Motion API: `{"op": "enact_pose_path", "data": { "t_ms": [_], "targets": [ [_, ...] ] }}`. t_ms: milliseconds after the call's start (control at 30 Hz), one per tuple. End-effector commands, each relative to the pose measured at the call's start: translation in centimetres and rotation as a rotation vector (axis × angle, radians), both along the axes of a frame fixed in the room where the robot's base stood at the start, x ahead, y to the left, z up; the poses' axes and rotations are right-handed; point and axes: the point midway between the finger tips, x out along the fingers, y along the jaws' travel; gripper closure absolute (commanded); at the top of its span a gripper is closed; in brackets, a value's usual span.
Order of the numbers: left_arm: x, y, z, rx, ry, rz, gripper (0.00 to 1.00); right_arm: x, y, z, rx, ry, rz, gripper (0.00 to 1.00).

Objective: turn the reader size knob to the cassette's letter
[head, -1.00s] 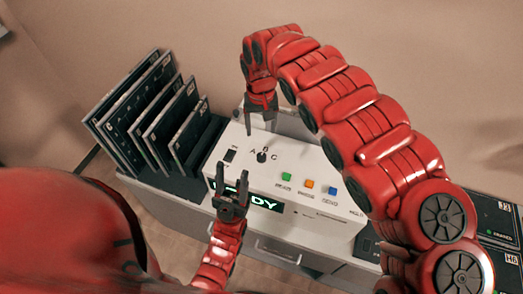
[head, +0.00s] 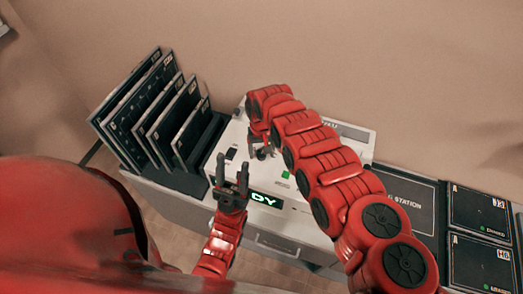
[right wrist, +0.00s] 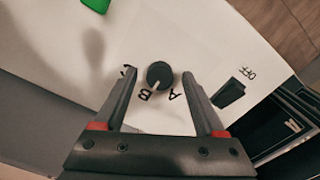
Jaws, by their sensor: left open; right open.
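The reader (head: 320,218) is a white box with a lit green display (head: 264,199). Its black size knob (right wrist: 159,75) sits between my right gripper's fingertips in the right wrist view, apparently untouched. The knob's pale mark points towards the letter B, with A and C to its sides. My right gripper (head: 261,140) is open over the knob, which it partly hides in the head view. My left gripper (head: 232,170) is open and empty in front of the reader, covering part of the display. Two dark cassettes (head: 480,213) lie at the right, each with a small letter A.
A rack (head: 203,180) of upright dark plates stands left of the reader. A black switch marked OFF (right wrist: 229,93) is near the knob. A green button (head: 285,174) shows; my right arm hides the other buttons. A dark station mat (head: 408,205) lies to the right.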

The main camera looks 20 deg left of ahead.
Motion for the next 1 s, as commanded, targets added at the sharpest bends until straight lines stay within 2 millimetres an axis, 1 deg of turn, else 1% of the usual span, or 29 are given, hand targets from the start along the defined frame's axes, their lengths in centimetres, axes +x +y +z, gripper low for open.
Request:
{"op": "enact_pose_path", "data": {
  "t_ms": [267,300,367,400,567,600,700,1000],
  "targets": [
    [0.00,0.00,0.01,0.000,0.000,0.000,0.50,0.04,0.03,-0.09,0.000,-0.002,0.001,0.28],
    [-0.01,0.00,0.02,0.000,0.000,0.000,0.50,0.04,0.03,-0.09,0.001,-0.002,0.001,0.30],
    [0.00,0.00,0.02,0.000,0.000,0.000,0.50,0.05,0.03,-0.08,0.001,-0.002,0.001,0.41],
    [0.00,0.00,0.01,0.000,0.000,0.000,0.50,0.05,0.03,-0.08,0.001,-0.002,0.001,0.48],
    [-0.01,0.00,0.02,0.000,0.000,0.000,0.50,0.06,0.04,-0.07,0.001,-0.003,0.000,0.77],
    [0.00,0.00,0.01,0.000,0.000,0.000,0.50,0.06,0.04,-0.07,0.001,-0.002,0.000,0.84],
    [0.00,0.00,0.01,0.000,0.000,0.000,0.50,0.06,0.04,-0.07,0.001,-0.002,0.000,1.00],
    [0.00,0.00,-0.29,0.000,0.000,0.000,0.50,0.12,-0.03,-0.17,0.001,-0.003,0.018,1.00]
  ]
}}
